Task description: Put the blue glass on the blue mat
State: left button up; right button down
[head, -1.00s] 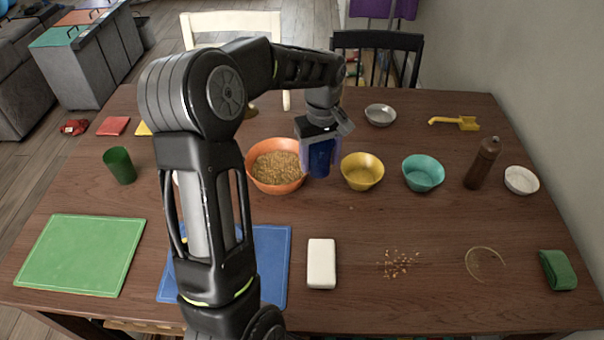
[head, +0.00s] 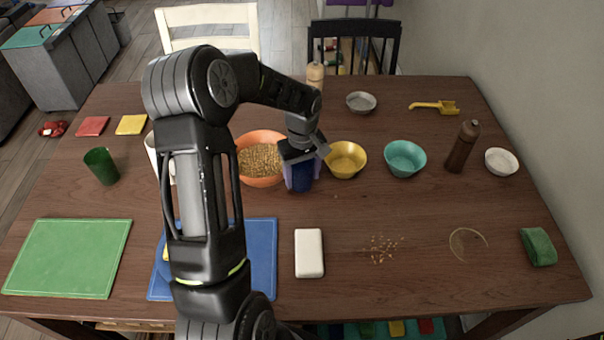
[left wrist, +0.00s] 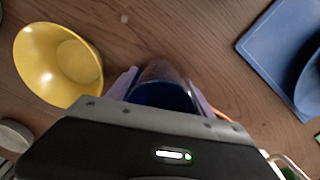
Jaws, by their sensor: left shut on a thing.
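The blue glass (head: 302,182) is between the fingers of my left gripper (head: 301,174), beside the orange bowl. In the left wrist view my gripper (left wrist: 165,92) is shut on the glass (left wrist: 163,95), whose opening faces the camera. I cannot tell how far its base is from the table. The blue mat (head: 262,260) lies at the table's front, nearer me and left of the glass, partly hidden behind my left arm. It also shows at the top right of the left wrist view (left wrist: 277,45). A round blue dish (left wrist: 311,84) rests on it. My right gripper is not in view.
The orange bowl (head: 262,180) of cereal is left of the glass; the yellow bowl (head: 346,160) is right of it. A white block (head: 309,253) lies right of the mat. A green board (head: 68,258) lies left of it. A green glass (head: 101,166) stands at the left.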

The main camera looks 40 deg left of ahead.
pick_arm(q)
jog(key=shift+f, duration=0.15)
jog(key=shift+f, duration=0.1)
jog(key=shift+f, duration=0.15)
jog(key=o, duration=1.6)
jog(key=shift+c, duration=0.2)
notch_tip(320, 180, up, 12)
jog(key=shift+r+b, duration=0.25)
jog(key=shift+b, duration=0.1)
jog(key=shift+o, duration=0.4)
